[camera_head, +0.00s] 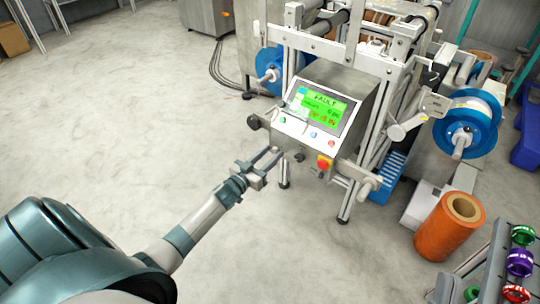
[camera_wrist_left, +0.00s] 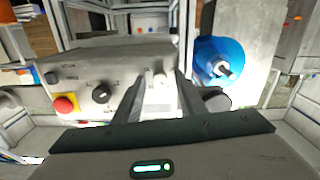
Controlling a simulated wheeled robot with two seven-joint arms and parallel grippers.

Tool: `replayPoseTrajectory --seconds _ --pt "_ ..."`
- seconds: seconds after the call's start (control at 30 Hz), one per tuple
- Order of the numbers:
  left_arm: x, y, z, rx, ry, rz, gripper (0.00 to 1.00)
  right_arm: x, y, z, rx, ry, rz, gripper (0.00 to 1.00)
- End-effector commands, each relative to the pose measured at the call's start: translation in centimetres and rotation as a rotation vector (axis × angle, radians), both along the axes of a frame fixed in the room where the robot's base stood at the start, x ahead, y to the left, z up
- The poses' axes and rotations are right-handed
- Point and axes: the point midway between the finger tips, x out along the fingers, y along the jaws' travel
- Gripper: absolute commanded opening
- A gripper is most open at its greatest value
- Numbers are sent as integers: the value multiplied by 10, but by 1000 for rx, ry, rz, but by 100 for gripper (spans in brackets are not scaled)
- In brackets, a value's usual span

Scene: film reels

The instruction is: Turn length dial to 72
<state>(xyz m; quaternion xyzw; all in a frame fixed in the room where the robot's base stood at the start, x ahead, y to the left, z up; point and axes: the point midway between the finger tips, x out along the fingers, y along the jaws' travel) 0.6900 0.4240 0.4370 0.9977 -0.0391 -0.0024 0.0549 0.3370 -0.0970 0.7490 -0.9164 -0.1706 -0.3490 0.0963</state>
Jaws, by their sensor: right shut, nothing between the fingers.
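The machine's control box (camera_head: 345,95) stands in the middle of the head view, with a green screen (camera_head: 323,106) reading FAULT; its smaller text is hard to read. A black dial (camera_head: 300,157) is on its front, left of a red stop button on yellow (camera_head: 324,163). The dial also shows in the left wrist view (camera_wrist_left: 101,93), beside the open fingers. My left gripper (camera_head: 262,163) is open before the lower front panel. Which knob sets length is not readable. My right gripper is not in view.
A black side knob (camera_head: 253,122) juts from the box's left side. Blue reels (camera_head: 469,125) hang on the machine. An orange roll (camera_head: 448,226) and a rack of coloured rings (camera_head: 519,262) stand at the right. The floor at left is clear.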

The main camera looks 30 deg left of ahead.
Motion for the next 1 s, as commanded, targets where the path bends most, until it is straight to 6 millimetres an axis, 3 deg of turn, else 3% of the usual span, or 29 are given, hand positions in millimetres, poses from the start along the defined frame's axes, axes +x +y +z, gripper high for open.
replayPoseTrajectory --seconds 0.07,0.23,0.67,1.0 --pt "0 0 0 0 0 0 37 0 0 0 0 0 0 0" --pt "0 0 0 0 0 0 0 0 0 0 0 1 0 0" --pt "0 0 0 39 -3 0 0 1 1 -1 -3 9 1 0" --pt "-1 0 1 226 -19 1 0 0 5 -6 -11 47 9 0"
